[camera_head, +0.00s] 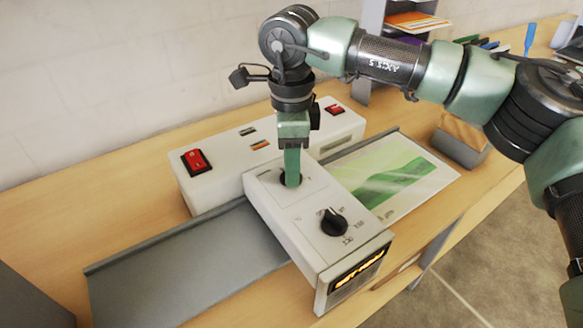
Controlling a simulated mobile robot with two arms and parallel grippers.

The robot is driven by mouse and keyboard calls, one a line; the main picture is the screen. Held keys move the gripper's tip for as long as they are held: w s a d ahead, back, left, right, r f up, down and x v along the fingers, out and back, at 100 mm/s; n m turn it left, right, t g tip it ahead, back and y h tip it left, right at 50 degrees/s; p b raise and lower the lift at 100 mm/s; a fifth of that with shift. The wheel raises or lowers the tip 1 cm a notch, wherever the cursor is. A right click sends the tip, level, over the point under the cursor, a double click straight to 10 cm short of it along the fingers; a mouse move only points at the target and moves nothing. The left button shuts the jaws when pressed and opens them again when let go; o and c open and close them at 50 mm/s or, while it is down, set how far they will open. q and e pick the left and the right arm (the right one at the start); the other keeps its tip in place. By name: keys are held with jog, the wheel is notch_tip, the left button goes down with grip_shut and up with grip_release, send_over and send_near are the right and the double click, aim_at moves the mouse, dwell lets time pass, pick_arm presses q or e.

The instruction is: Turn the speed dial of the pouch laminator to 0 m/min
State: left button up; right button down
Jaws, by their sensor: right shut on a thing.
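The laminator's white control box (300,222) sits across a grey tray on the wooden bench. A round dark dial (284,179) is on the rear part of its top. My right gripper (292,182) points straight down and is shut on this dial, hiding most of it and its pointer. A second black dial (334,223) with printed marks around it is nearer the front and is free. Its marks are too small to read surely. An orange lit display (358,268) is on the box's front face; I cannot read it. My left gripper is out of view.
A white power strip-like housing (230,172) with red switches (196,161) stands behind. The grey tray (180,262) extends left. A sheet with a green print (395,175) lies to the right. A shelf with papers (415,20) is at the back.

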jog(key=n+b, duration=0.1)
jog(key=n, duration=0.4)
jog(key=shift+n, duration=0.4)
dwell(0.4)
jog(key=c, duration=0.8)
grip_release()
jog(key=shift+c, duration=0.2)
notch_tip(320, 180, up, 8)
jog(key=shift+f+b, duration=0.1)
jog(key=shift+b, duration=0.45)
